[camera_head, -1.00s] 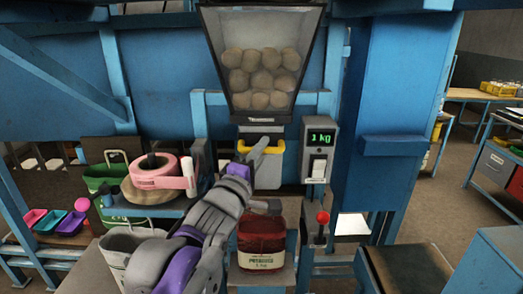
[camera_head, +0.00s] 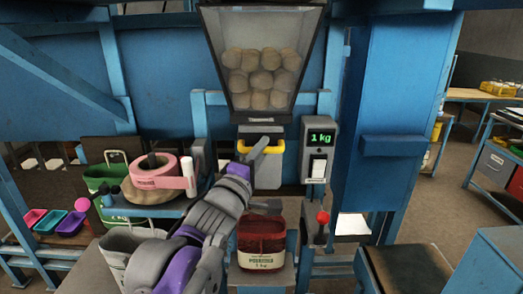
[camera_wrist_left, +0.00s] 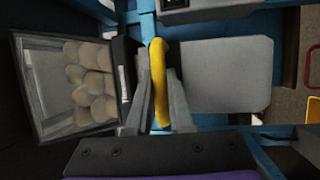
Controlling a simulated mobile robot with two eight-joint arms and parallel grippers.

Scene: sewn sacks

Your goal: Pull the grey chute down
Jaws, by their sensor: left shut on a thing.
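The grey chute (camera_head: 268,174) is a flat plate below the glass-fronted hopper, with a yellow handle (camera_head: 278,148) across its upper part. In the left wrist view, the chute (camera_wrist_left: 228,75) lies sideways, to the right of the handle (camera_wrist_left: 158,84). My left gripper (camera_head: 257,148) is at the left part of the handle. In the left wrist view, its fingers (camera_wrist_left: 160,92) are on either side of the yellow bar, shut on it. The gripper and forearm hide part of the chute's left side in the head view. My right gripper is out of view.
The hopper (camera_head: 240,28) above holds several potatoes. A dark red sack (camera_head: 262,238) stands open below the chute. A scale display (camera_head: 320,138) reads 1 kg; a red-knobbed lever (camera_head: 322,218) is below it. A pink tape roll (camera_head: 160,178) is on the left shelf.

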